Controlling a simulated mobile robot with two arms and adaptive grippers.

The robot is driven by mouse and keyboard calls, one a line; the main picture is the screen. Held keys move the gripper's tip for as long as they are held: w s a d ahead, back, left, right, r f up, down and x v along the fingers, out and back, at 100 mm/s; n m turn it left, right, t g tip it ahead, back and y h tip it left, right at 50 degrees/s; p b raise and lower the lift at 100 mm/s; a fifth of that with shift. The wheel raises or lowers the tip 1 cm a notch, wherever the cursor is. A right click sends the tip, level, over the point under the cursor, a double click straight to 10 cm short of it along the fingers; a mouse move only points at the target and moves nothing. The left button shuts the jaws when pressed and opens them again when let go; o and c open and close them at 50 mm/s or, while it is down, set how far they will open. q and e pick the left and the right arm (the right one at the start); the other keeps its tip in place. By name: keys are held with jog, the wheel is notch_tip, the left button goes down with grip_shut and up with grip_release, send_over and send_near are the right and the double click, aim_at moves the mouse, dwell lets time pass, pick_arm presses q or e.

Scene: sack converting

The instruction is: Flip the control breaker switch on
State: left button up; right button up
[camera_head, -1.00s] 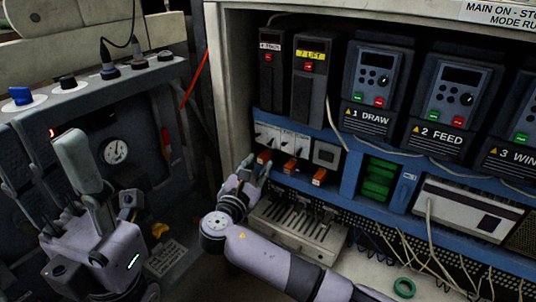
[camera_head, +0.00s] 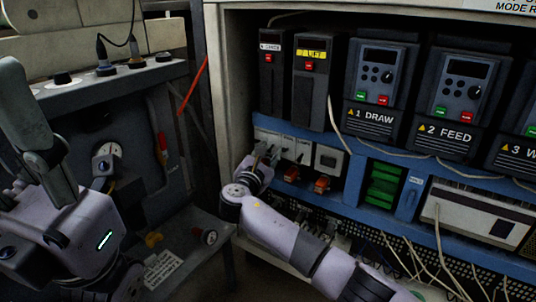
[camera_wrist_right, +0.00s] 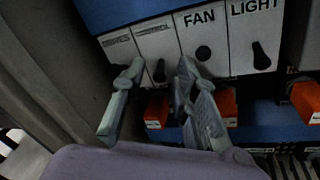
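A row of white switch plates (camera_head: 300,146) with dark toggles is mounted on the blue panel. In the right wrist view the two left plates (camera_wrist_right: 154,42) carry small labels too blurred to read, so I cannot tell which is the control breaker. The other two are the FAN plate (camera_wrist_right: 201,35) and the LIGHT plate (camera_wrist_right: 258,38). My right gripper (camera_head: 264,153) is at the left plates. In the right wrist view its fingers (camera_wrist_right: 159,86) are apart, with a black toggle between the tips; contact is unclear. My left gripper (camera_head: 35,125) is raised at far left, partly cut off.
Orange blocks (camera_wrist_right: 224,104) sit just below the plates. The cabinet's left wall (camera_head: 225,100) is close beside my right gripper. Above are the 1 DRAW unit (camera_head: 380,85) and the 2 FEED unit (camera_head: 462,95). A loose cable hangs right of the plates.

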grip_shut()
dwell(0.3)
